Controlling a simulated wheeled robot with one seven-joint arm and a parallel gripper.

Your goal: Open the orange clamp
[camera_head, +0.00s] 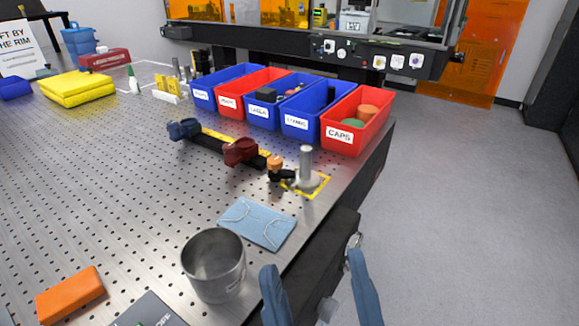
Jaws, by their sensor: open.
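A small black clamp with an orange top (274,162) sits at the near right end of a dark rail (205,142) on the perforated table. It is beside a metal post (306,165) on a round base inside a yellow square outline; whether it touches the post is too small to tell. A red clamp (240,152) and a blue clamp (184,129) are farther left along the rail. My gripper (313,260) shows two blue-grey fingers at the bottom, spread apart with nothing between them. It is at the table's right edge, nearer me than the orange clamp.
Blue and red bins, including one marked CAPS (357,120), stand behind the rail. An orange block (70,293) is at front left. Floor (470,220) right is clear.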

